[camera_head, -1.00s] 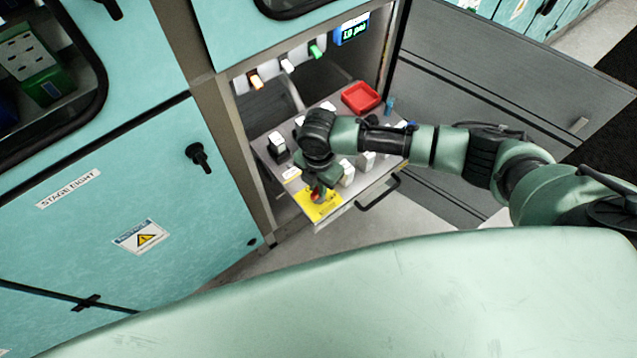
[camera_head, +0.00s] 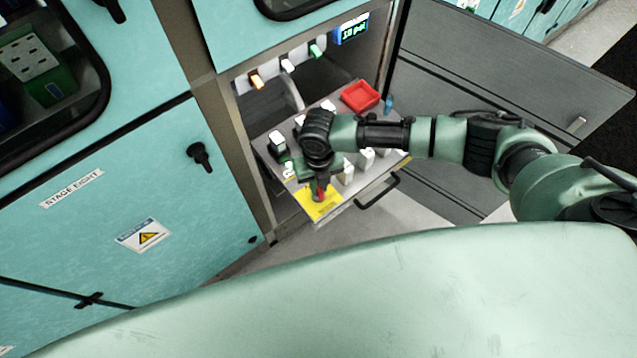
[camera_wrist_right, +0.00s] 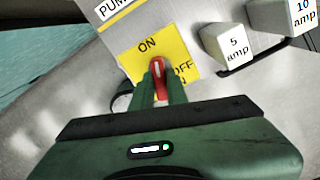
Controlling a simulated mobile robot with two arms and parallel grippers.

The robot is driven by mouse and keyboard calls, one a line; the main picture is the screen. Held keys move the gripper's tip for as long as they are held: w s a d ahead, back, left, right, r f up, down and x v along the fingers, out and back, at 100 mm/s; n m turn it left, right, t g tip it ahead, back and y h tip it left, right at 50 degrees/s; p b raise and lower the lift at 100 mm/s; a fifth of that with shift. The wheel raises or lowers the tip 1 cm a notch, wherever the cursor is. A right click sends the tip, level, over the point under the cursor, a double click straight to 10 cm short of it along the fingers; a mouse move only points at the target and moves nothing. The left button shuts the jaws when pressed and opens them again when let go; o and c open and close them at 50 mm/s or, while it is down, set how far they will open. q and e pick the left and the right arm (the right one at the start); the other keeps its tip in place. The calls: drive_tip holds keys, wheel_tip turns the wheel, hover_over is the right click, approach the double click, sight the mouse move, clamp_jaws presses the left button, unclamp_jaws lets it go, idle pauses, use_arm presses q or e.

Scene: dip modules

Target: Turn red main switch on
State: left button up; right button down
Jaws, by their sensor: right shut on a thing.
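The red main switch (camera_wrist_right: 159,74) is a red knob with a white mark on a yellow plate (camera_wrist_right: 187,52) lettered ON and OFF. My right gripper (camera_wrist_right: 160,84) is shut on the knob, its green fingers on either side. The white mark points up in the wrist view, between the ON lettering at upper left and the OFF lettering at right. In the head view my right gripper (camera_head: 320,190) reaches down to the yellow plate (camera_head: 313,209) at the near corner of the pulled-out panel. The knob is mostly hidden there. My left gripper is not in view.
White modules marked 5 amp (camera_wrist_right: 228,44) and 10 amp (camera_wrist_right: 285,18) stand beside the plate. A red tray (camera_head: 360,97) lies on the panel's far side. A black handle (camera_head: 378,191) juts from the panel's front. An open grey door (camera_head: 500,85) is at right.

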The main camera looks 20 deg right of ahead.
drive_tip(key=shift+w+r+n, duration=0.1)
drive_tip(key=shift+n, duration=1.9)
drive_tip(key=c, duration=1.4)
unclamp_jaws()
wheel_tip(320, 180, up, 8)
drive_tip(key=shift+f+b, duration=0.1)
drive_tip(key=shift+b, duration=0.55)
